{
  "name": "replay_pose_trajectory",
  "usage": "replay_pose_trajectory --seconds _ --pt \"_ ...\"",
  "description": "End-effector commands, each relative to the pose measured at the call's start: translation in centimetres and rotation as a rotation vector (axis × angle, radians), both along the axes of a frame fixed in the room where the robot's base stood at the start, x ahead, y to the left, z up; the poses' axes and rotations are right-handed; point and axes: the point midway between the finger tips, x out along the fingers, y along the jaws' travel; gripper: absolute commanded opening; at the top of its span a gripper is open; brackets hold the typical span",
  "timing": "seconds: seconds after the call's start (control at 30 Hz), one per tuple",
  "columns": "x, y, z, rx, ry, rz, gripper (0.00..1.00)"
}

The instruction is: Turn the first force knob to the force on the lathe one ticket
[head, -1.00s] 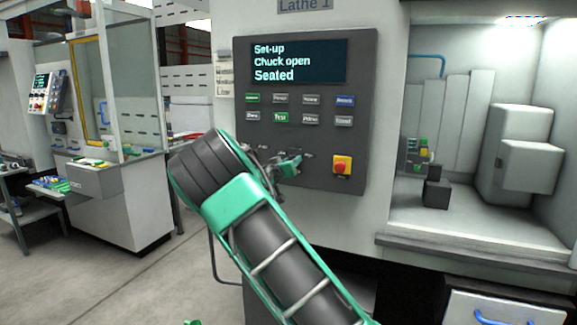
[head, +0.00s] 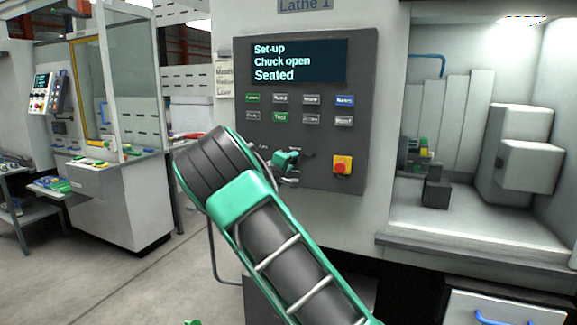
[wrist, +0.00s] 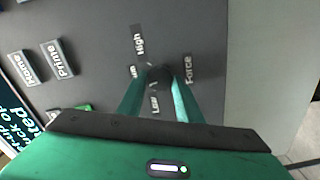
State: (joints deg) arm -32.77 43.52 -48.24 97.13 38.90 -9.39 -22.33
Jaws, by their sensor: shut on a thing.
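The Lathe 1 panel (head: 352,110) faces me in the head view. In the wrist view a small dark knob (wrist: 159,74) sits between my gripper's (wrist: 158,88) two green fingers, which are shut on it. The labels High (wrist: 139,42), Low (wrist: 154,102) and Force (wrist: 188,68) stand around it; one more label is mostly hidden by a finger. I cannot tell where the knob points. In the head view my gripper (head: 286,163) is at the panel's lower part, and my arm hides the area left of it. A pale ticket (head: 226,78) hangs left of the panel; its writing is too small to read surely.
The screen (head: 298,62) reads Set-up, Chuck open, Seated. Rows of buttons lie below it. A red and yellow stop button (head: 342,165) is right of my gripper. The open lathe chamber (head: 450,150) is further right. Another machine (head: 105,180) stands at the left.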

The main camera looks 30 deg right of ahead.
Motion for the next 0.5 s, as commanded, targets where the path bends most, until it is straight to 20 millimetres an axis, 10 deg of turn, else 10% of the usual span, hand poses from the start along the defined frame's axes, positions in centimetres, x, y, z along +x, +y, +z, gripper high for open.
replay_pose_trajectory --seconds 0.5 --pt "0.37 0.44 -0.23 -0.294 0.376 0.011 0.10"
